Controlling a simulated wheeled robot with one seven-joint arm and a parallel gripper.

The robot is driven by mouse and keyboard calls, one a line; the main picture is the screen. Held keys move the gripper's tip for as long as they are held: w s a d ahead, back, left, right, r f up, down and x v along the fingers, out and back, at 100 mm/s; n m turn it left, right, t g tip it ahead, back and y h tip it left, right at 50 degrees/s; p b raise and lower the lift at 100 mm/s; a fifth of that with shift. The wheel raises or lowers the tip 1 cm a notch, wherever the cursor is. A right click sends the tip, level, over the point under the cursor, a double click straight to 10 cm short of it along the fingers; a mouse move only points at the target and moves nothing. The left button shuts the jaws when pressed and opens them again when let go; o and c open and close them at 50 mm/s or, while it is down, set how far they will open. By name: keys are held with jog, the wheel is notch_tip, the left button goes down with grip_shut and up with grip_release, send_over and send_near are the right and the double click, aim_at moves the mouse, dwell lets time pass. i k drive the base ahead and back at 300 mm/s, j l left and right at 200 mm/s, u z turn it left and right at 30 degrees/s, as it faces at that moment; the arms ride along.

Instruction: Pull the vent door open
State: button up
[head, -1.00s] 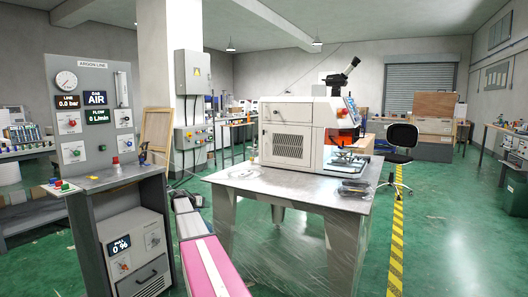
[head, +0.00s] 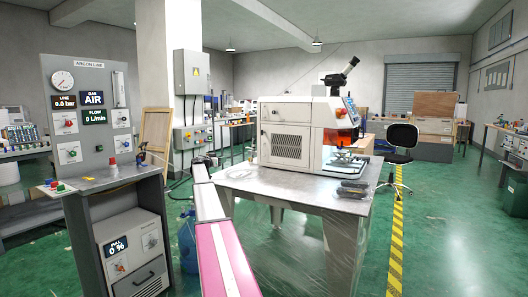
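The white machine (head: 300,109) stands on the metal table (head: 250,181). The vent door, a pale panel with a dark louvred grille (head: 285,146), is on the machine's left-hand face. It looks closed, flush with the casing. My pink and white arm reaches up from the bottom of the picture, left of the table. Its far end, with my gripper (head: 208,160), is just left of the machine and apart from the vent door. The gripper is small and seen from behind, so its fingers cannot be made out.
The argon panel (head: 90,105) and its bench (head: 110,180) stand close on the left. A blue container (head: 188,242) is on the floor between bench and table. Dark tools (head: 352,188) lie on the table's right corner. Open floor lies to the right, past a chair (head: 402,140).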

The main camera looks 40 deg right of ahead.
aim_at(286, 144)
jog(key=i+l, duration=0.1)
jog(key=l, duration=0.6)
jog(key=i+l, duration=0.1)
jog(key=l, duration=0.6)
